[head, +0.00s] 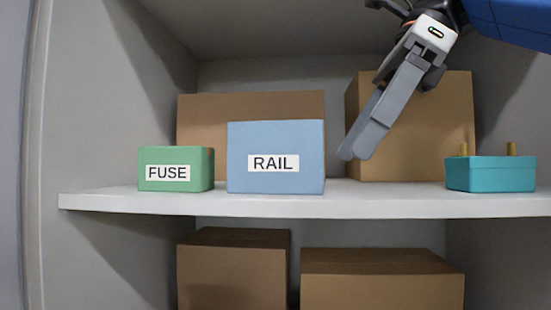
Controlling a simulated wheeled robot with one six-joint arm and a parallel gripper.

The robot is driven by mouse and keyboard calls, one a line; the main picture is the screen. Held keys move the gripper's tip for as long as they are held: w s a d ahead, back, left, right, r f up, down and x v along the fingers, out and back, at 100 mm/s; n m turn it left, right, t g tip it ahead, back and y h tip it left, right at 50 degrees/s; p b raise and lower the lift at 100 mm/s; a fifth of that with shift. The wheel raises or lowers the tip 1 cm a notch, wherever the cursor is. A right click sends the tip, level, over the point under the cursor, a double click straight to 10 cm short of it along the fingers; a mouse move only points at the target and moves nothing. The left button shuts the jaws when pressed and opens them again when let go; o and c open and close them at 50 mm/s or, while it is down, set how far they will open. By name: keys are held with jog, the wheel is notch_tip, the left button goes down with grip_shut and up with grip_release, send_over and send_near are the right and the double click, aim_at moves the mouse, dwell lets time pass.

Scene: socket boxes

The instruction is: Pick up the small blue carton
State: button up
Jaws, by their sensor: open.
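A blue carton (275,157) with a white label reading "RAIL" stands upright on the white shelf (300,203), left of the picture's middle. It is the only plain blue carton in view, though it is larger than the green one beside it. My gripper (356,151) reaches down from the top right, its grey fingers angled down and to the left. The fingertips are to the right of the blue carton, apart from it in the picture, and in front of a brown box. The fingers nearly overlap from this side; they are open, with nothing seen between them.
A green carton (176,169) labelled "FUSE" stands just left of the blue one. A teal box (490,174) with two brass-coloured pegs stands at right. Brown boxes stand behind (250,107) and at back right (430,125); others are below the shelf. A wall (105,90) closes the left side.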

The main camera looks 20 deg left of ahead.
aim_at(262, 129)
jog(key=shift+s+a, duration=0.6)
jog(key=shift+a, duration=1.25)
jog(key=shift+s+a, duration=0.65)
jog(key=shift+a, duration=1.25)
jog(key=shift+s+a, duration=0.6)
jog(key=shift+a, duration=1.25)
jog(key=shift+x, duration=1.45)
jog(key=shift+d, duration=0.1)
jog(key=c, duration=1.7)
jog(key=shift+o, duration=0.2)
jog(key=shift+w+r, duration=0.1)
jog(key=shift+r, duration=1.5)
jog(key=shift+s+r, duration=0.15)
jog(key=shift+s, duration=0.05)
jog(key=s+d, duration=0.2)
jog(key=s, duration=0.6)
jog(key=s+d, duration=0.3)
jog(key=s, duration=0.5)
jog(key=shift+s+d, duration=0.25)
jog(key=shift+s, duration=0.15)
